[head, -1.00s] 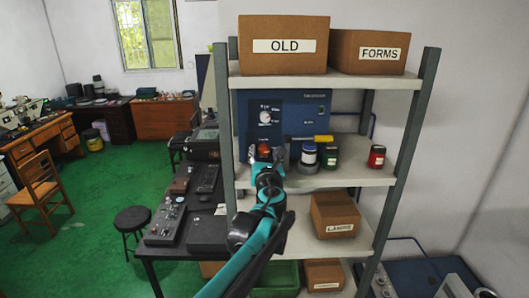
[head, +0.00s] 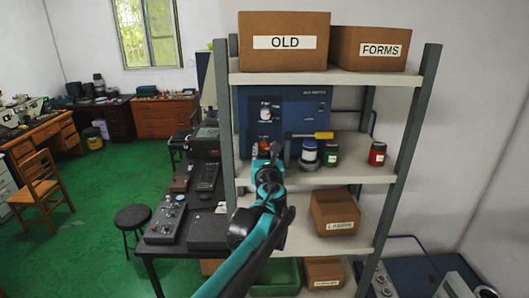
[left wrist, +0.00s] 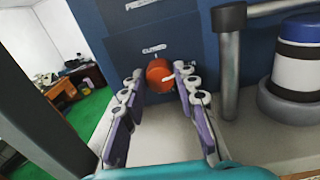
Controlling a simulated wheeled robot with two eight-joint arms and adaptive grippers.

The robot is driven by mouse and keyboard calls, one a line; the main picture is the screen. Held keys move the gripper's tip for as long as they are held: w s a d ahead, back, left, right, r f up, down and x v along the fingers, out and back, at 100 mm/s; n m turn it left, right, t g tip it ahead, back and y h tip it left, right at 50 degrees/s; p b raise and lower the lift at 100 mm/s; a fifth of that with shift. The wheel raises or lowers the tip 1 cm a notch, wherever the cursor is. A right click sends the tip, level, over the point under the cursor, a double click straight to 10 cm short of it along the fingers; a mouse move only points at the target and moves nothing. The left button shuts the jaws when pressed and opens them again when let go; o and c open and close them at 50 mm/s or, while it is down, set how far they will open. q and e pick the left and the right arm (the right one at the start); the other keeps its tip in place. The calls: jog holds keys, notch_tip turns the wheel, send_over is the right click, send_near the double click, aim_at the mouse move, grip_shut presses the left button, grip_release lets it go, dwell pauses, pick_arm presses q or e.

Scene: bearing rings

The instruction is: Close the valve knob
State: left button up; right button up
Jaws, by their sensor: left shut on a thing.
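The valve knob is a round orange knob (head: 264,145) low on the front of a dark blue panel (head: 300,105) on the middle shelf. It also shows in the left wrist view (left wrist: 159,72), with a pale pointer mark slanting to the right. A small white label (left wrist: 153,49) sits just above it, apparently reading CLOSED. My left gripper (head: 267,156) is at the knob; in the left wrist view its fingers (left wrist: 160,84) stand on either side of it and are shut on it. The contact faces are partly hidden. My right gripper is not in view.
Right of the knob stand a metal post-like tool (left wrist: 229,70) with a yellow handle (head: 316,135), a white-and-blue jar (head: 309,153), a green jar (head: 331,155) and a red jar (head: 377,154). The rack's left upright (head: 224,120) is close by on the left.

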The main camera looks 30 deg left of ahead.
pick_arm(q)
jog(key=n+b, duration=0.1)
jog(key=n, duration=0.3)
jog(key=n+b, duration=0.1)
jog(key=n, duration=0.3)
jog(key=shift+a, duration=0.1)
jog(key=n, duration=0.4)
jog(key=shift+s+h+b, duration=0.1)
jog(key=shift+h+b, duration=0.2)
jog(key=shift+b, duration=0.1)
jog(key=shift+n+b, duration=0.3)
jog(key=shift+n, duration=1.6)
jog(key=o, duration=1.1)
jog(key=shift+o, duration=0.2)
jog(key=shift+s, duration=0.1)
jog(key=v, duration=1.1)
jog(key=shift+s, duration=0.4)
